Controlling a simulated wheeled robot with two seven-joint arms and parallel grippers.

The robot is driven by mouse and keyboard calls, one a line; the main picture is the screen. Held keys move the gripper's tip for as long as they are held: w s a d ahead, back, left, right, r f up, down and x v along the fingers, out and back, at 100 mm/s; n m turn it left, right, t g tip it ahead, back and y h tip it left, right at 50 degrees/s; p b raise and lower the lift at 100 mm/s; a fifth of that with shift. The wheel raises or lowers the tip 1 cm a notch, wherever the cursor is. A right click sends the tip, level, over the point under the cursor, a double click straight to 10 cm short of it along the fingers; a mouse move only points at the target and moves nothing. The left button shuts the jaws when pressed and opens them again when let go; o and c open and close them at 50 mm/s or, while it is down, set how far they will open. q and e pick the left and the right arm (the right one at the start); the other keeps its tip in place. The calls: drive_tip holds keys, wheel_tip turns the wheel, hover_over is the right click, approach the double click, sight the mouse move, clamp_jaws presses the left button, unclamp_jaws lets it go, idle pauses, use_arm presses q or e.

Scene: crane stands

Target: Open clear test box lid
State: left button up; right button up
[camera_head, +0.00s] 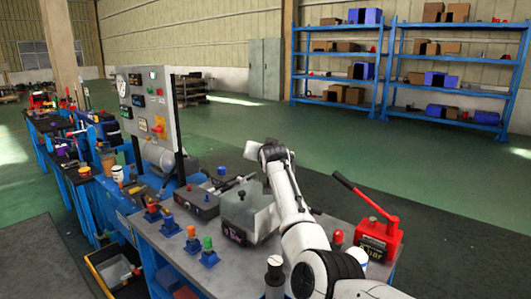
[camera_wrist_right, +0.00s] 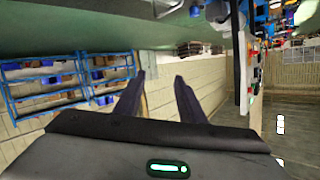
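The clear test box (camera_head: 264,224), a grey box with a see-through part, stands on the grey workbench (camera_head: 188,262). My right arm passes in front of its right side, so I cannot tell how the lid sits. My right gripper (camera_head: 252,151) is above and behind the box, apart from it. In the right wrist view the right gripper (camera_wrist_right: 160,76) has two dark fingers spread apart with nothing between them. My left gripper is not in view.
A red lever press (camera_head: 378,238) stands right of my arm. Coloured push-button blocks (camera_head: 208,252) line the bench's front left. A dark grey box (camera_head: 197,203) is left of the test box. A control panel (camera_head: 150,108) rises behind at left. The green floor beyond is clear.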

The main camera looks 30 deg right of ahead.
drive_tip(key=shift+d, duration=0.1)
drive_tip(key=v, duration=1)
drive_tip(key=shift+b, duration=0.3)
drive_tip(key=shift+s, duration=0.15)
